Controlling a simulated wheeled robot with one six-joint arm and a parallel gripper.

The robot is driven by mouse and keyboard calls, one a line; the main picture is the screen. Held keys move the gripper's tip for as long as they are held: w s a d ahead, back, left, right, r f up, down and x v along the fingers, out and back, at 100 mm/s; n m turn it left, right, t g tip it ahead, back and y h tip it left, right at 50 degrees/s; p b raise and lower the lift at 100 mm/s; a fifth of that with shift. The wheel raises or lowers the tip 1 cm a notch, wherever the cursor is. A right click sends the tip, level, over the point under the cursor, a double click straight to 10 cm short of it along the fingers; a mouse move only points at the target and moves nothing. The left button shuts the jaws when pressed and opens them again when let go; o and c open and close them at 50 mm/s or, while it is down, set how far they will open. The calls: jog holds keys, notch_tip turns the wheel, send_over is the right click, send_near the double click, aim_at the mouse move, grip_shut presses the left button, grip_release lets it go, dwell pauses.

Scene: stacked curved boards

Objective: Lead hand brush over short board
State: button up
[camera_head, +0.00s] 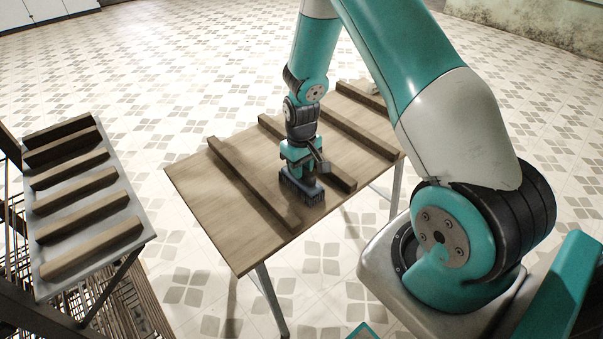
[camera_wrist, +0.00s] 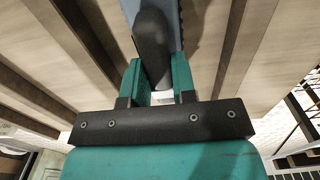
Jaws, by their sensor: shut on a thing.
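My gripper (camera_head: 298,160) is shut on the hand brush (camera_head: 301,188), which has a blue-grey head, dark bristles pointing down and a dark handle. In the wrist view, the brush's dark handle (camera_wrist: 153,48) sits between the fingers of my gripper (camera_wrist: 156,70). The brush is low over the wooden table (camera_head: 205,200), between a near board (camera_head: 250,182) and a second board (camera_head: 338,179) partly hidden by my arm. I cannot tell whether the bristles touch anything. Two more boards, one long (camera_head: 362,132) and one (camera_head: 360,97) at the far end, lie beyond. Which board is the short one is unclear.
A grey side table (camera_head: 133,225) at the left carries several brown boards side by side. A dark rack (camera_head: 75,322) stands below and beside it. A small pale item (camera_head: 373,86) lies at the wooden table's far end. Tiled floor separates the two tables.

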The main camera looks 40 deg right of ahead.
jog(key=shift+r+p, duration=1.7)
jog(key=shift+r, duration=0.65)
